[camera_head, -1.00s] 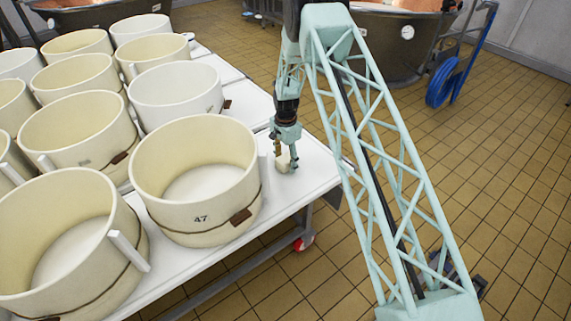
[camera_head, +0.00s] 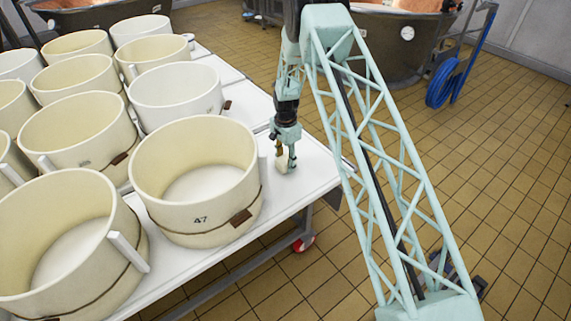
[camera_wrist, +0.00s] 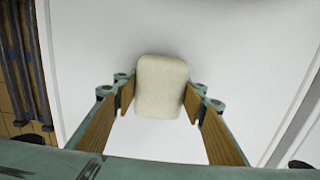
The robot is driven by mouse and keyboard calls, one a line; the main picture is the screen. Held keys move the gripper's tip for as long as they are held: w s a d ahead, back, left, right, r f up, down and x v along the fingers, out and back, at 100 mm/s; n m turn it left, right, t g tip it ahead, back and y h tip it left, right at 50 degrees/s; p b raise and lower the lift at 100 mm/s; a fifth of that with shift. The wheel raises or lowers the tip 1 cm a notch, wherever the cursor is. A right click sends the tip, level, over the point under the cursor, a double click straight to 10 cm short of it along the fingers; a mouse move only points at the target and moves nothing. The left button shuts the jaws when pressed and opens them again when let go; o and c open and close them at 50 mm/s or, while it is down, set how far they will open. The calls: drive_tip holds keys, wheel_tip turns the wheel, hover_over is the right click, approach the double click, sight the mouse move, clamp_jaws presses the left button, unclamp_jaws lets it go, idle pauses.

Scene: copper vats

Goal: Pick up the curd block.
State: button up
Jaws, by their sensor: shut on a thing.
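The curd block (camera_wrist: 162,86) is a small cream-white block with rounded edges. In the wrist view it sits between the two wood-coloured finger pads of my gripper (camera_wrist: 160,103), touching or nearly touching both. In the head view my gripper (camera_head: 286,166) points down over the white table (camera_head: 318,172), shut on the curd block (camera_head: 282,165) near the table's right edge. The block is partly hidden by the fingers there. I cannot tell whether it is resting on the table or just above it.
A cream mould marked 47 (camera_head: 200,212) stands close to the left of my gripper. Several similar moulds fill the table further left. Copper vats (camera_head: 395,45) and a blue hose (camera_head: 442,82) stand at the back. Tiled floor (camera_head: 480,190) lies open to the right.

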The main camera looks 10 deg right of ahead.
sight(286, 160)
drive_tip(key=shift+r+p, duration=1.1)
drive_tip(key=shift+r, duration=3.85)
drive_tip(key=shift+s+r, duration=0.2)
drive_tip(key=shift+r, duration=0.2)
drive_tip(key=s+r+n+p, duration=1.2)
drive_tip(key=s+r+n, duration=0.1)
drive_tip(key=s+r, duration=0.8)
drive_tip(key=shift+r, duration=0.6)
